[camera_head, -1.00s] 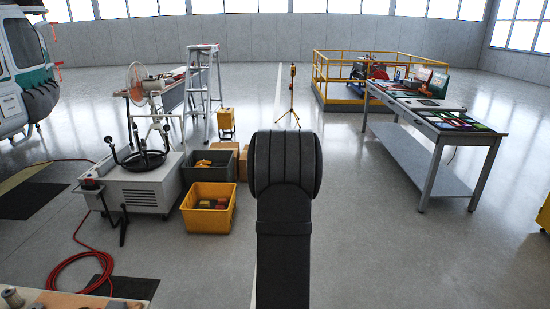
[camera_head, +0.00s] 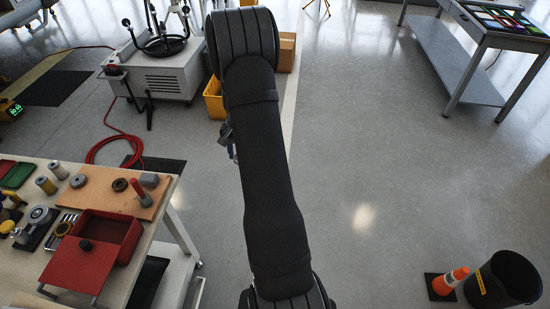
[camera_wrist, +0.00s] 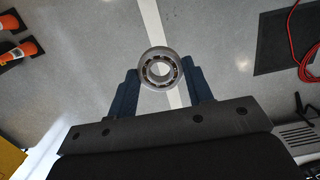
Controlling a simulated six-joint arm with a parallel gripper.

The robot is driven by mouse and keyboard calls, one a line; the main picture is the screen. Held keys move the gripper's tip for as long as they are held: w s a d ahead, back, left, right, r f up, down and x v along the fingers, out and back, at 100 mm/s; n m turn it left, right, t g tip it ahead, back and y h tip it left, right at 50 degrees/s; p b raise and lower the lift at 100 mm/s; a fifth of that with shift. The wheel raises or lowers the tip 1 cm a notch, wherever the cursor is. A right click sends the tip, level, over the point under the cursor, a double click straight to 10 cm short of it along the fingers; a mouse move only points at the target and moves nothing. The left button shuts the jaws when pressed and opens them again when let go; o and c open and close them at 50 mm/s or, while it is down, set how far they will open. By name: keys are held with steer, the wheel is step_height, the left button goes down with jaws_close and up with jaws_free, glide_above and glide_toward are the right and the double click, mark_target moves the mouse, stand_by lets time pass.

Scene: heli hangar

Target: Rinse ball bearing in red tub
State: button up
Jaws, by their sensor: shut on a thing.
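The ball bearing (camera_wrist: 145,69) is a steel ring with balls between its races. My gripper (camera_wrist: 160,82) is shut on it, with one blue finger on each side, and holds it up over the grey floor in the wrist view. In the head view my arm hides the bearing and most of the gripper. The red tub (camera_head: 128,240) is a box on the workbench at the lower left. A red flap or lid (camera_head: 78,270) with a black knob lies at its near side, and the tub looks open. The gripper is well apart from the tub, to its upper right.
A black bin (camera_head: 505,280) and an orange cone (camera_head: 450,280) stand at the lower right. Open floor lies between.

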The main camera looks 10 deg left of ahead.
steer(key=s+a+r, duration=0.2)
steer(key=s+a, duration=0.3)
steer(key=a, duration=0.6)
steer(key=s+a+r, duration=0.1)
steer(key=s+a, duration=0.5)
steer(key=a, duration=0.5)
steer(key=s+a+r, duration=0.2)
steer(key=s+a, duration=0.3)
steer(key=a, duration=0.6)
step_height(320, 180, up, 3)
glide_above(113, 238)
steer(key=shift+w+a+f, duration=0.1)
steer(key=shift+w+f, duration=0.05)
steer(key=shift+f, duration=2.85)
steer(key=shift+w+f, duration=0.15)
steer(key=shift+f, duration=2.85)
steer(key=shift+a, duration=0.1)
